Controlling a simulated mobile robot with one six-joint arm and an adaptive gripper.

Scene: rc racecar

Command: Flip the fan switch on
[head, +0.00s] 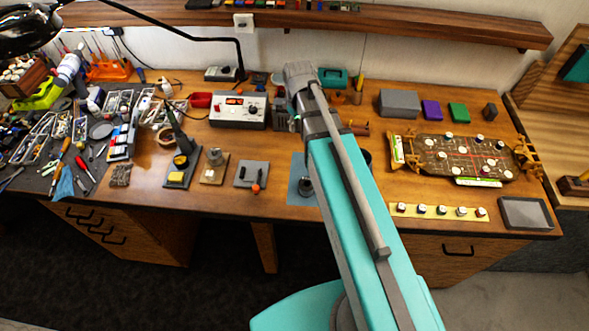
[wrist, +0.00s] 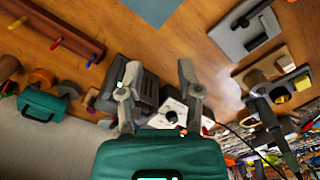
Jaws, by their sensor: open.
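No switch is plainly labelled for a fan, and I cannot tell which control it is. A dark grey boxy device (head: 283,122) stands on the bench beside my arm, mostly hidden. In the wrist view a dark grey device (wrist: 145,92) shows behind and between the fingers. A light grey control box (head: 238,110) with a red display and knobs stands left of it; part of it shows by the right finger in the wrist view (wrist: 174,110). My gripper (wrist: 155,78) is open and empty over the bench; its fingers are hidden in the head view.
A teal toolbox (head: 333,77) stands at the back, near my arm's end. A wooden shelf (head: 420,27) runs along the wall above. Small parts on plates (head: 252,174) lie in front of the control box. A board (head: 460,155) is at right.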

